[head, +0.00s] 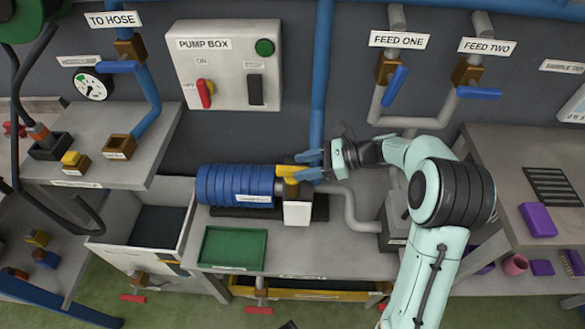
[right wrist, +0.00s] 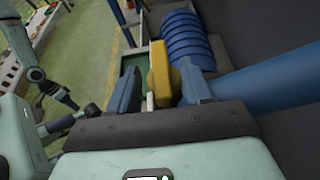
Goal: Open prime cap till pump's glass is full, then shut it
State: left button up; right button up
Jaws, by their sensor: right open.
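The pump has a ribbed blue motor (head: 235,185) and stands on the grey middle bench. The yellow prime cap (head: 287,170) is on the pump head, just right of the motor. Below it is a pale white block (head: 297,213), perhaps the pump's glass; I cannot make out any level in it. My right gripper (head: 308,165) reaches in from the right with its blue fingers open at the cap. In the right wrist view the yellow cap (right wrist: 159,68) stands between the open fingers; I cannot tell whether they touch it.
The pump box (head: 222,65) with a red switch and green button is on the wall behind. A blue vertical pipe (head: 319,80) runs close behind the gripper. A green tray (head: 233,248) lies in front of the motor. A grey side bench (head: 530,165) stands right of my arm.

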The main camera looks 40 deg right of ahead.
aim_at(294, 168)
jog(key=shift+x, duration=1.8)
grip_shut()
